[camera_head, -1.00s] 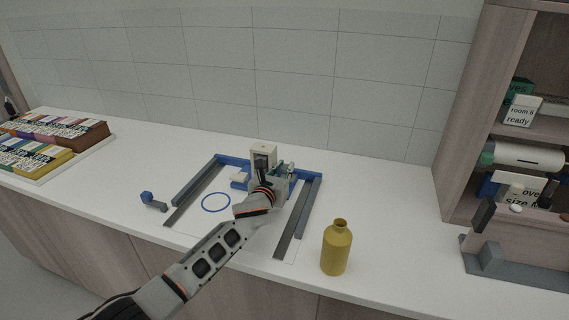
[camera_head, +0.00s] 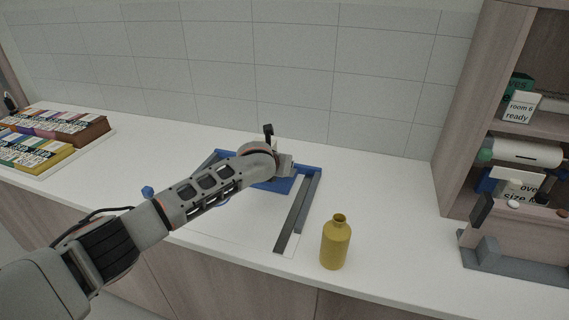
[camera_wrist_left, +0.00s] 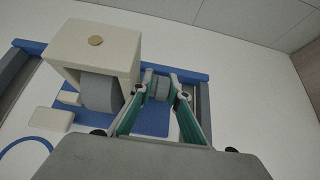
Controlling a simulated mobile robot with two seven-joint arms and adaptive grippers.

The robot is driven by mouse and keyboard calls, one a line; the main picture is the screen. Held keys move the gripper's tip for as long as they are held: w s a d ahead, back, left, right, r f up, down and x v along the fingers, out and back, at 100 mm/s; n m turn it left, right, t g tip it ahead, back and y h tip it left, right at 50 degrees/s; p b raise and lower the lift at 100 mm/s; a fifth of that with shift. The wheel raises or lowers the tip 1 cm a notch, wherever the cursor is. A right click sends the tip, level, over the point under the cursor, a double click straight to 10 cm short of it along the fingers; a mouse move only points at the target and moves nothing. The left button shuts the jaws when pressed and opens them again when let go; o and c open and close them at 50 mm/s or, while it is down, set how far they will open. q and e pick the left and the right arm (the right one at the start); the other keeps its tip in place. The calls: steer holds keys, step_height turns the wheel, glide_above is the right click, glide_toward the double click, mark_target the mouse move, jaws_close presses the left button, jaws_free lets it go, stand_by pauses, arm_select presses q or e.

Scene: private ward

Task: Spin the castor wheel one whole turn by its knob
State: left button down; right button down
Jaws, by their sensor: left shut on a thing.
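In the left wrist view the grey castor wheel (camera_wrist_left: 100,93) sits under a cream housing (camera_wrist_left: 95,45) with a round brass-coloured disc on top. A grey knob (camera_wrist_left: 158,90) stands out to the right of the wheel. My left gripper (camera_wrist_left: 161,86) has its green-sided fingers on either side of the knob and is shut on it. In the head view my left arm covers the wheel, the knob and most of the housing. My right gripper is in neither view.
Blue base (camera_head: 278,185) and grey rails (camera_head: 298,215) surround the wheel's place. A yellow bottle (camera_head: 336,243) stands right of the rails near the counter's front edge. A tray of boxes is at far left. Shelves (camera_head: 510,120) stand at right.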

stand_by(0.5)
arm_select(q)
steer(key=c, duration=1.9)
jaws_free()
steer(key=shift+v, duration=5.95)
steer(key=shift+w+r, duration=0.1)
